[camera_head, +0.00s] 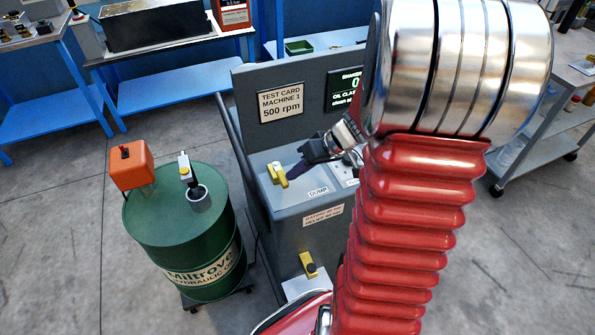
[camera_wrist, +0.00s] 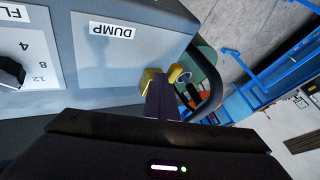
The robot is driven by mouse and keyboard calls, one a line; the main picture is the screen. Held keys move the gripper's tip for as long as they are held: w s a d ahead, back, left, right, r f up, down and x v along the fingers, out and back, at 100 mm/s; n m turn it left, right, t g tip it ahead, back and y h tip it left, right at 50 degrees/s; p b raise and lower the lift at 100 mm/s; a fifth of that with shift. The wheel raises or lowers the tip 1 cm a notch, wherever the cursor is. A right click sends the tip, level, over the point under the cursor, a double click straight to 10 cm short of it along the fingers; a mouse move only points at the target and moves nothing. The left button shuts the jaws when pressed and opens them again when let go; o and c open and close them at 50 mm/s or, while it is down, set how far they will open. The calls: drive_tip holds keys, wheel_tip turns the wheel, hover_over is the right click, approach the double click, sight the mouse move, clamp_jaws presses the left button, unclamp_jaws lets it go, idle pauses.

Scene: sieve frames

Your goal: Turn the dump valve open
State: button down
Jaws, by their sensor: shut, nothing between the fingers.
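The dump valve's yellow handle (camera_head: 277,174) sits on the left part of the grey machine's top (camera_head: 262,165), beside the DUMP label (camera_head: 318,191). My gripper (camera_head: 294,170) comes in from the right, and its dark fingers are shut with nothing between them. The fingertips are right beside the handle; I cannot tell whether they touch it. In the wrist view the yellow handle (camera_wrist: 150,77) shows just beyond the shut fingers (camera_wrist: 163,101), which hide part of it. A second yellow piece (camera_wrist: 176,72) shows to the right of the fingertips.
A green oil drum (camera_head: 184,232) with an orange pump unit (camera_head: 130,165) stands left of the machine. A flow dial (camera_wrist: 12,72) is at the wrist view's left. Blue benches stand behind.

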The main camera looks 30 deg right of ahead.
drive_tip(key=shift+s+a+f, duration=0.1)
drive_tip(key=shift+s+a, duration=0.1)
drive_tip(key=shift+a, duration=0.3)
drive_tip(key=shift+d, duration=0.5)
drive_tip(key=d, duration=0.3)
drive_tip(key=shift+s+d, duration=0.25)
drive_tip(key=v, duration=1)
drive_tip(key=shift+d, duration=0.1)
